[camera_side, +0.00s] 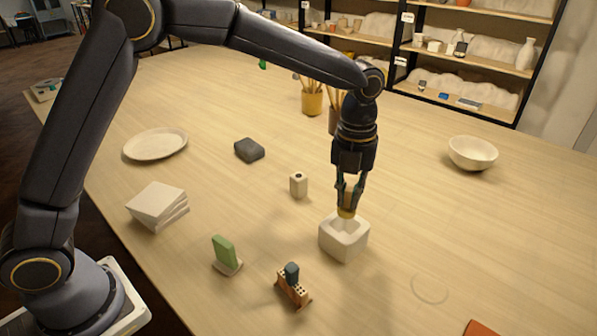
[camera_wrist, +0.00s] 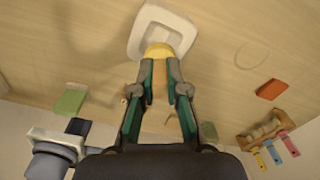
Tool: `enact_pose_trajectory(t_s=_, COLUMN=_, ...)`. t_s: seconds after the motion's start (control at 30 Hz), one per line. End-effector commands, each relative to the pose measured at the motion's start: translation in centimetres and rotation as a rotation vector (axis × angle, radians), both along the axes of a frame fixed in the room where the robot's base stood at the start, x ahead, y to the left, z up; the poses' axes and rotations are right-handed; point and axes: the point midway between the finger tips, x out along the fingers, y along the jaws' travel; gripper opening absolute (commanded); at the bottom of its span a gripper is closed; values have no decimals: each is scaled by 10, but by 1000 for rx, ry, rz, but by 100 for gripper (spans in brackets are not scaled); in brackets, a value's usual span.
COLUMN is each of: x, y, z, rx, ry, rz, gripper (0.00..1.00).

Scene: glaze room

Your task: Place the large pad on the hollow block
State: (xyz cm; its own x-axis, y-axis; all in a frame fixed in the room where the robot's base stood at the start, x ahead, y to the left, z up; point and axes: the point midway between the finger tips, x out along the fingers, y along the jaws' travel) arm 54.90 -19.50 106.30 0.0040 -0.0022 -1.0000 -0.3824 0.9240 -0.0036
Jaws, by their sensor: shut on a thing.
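My gripper (camera_side: 348,203) points down and is shut on a yellow pad (camera_side: 346,212), which looks like the large pad. In the wrist view the pad (camera_wrist: 160,49) shows as a rounded yellow piece at the fingertips (camera_wrist: 161,72). The hollow block (camera_side: 341,246) is off-white and squarish, with a wide opening in its top. The pad is at the opening, over its back part in the side view. I cannot tell whether pad and block touch. The block's rim (camera_wrist: 139,31) also shows around the pad in the wrist view.
A small block with a hole (camera_side: 299,186) stands behind left. A green pad (camera_side: 224,251) stands in a holder, and a brown perforated piece (camera_side: 293,288) holds a teal one, both in front left. A dark grey block (camera_side: 249,150) lies farther back. The table right of the hollow block is mostly clear.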

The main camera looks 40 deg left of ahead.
Motion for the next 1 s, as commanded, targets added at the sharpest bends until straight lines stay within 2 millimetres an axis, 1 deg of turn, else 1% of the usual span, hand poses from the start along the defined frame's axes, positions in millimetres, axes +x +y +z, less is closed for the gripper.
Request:
enact_pose_trajectory(t_s=0.03, x=2, y=-1, z=-6, rx=2, ry=3, rz=-1, gripper=0)
enact_pose_trajectory(t_s=0.2, x=1, y=-1, z=-31, rx=2, ry=4, rz=-1, gripper=0)
enact_pose_trajectory(t_s=0.6, x=1, y=0, z=-37, rx=1, ry=1, rz=-1, gripper=0)
enact_pose_trajectory(t_s=0.63, x=1, y=-1, z=-36, rx=1, ry=1, rz=-1, gripper=17)
enact_pose_trajectory(t_s=0.8, x=1, y=-1, z=-36, rx=1, ry=1, rz=0, gripper=34)
enact_pose_trajectory(t_s=0.87, x=1, y=0, z=-36, rx=1, ry=1, rz=0, gripper=39)
enact_pose_trajectory(t_s=1.0, x=1, y=-1, z=-36, rx=1, ry=1, rz=0, gripper=39)
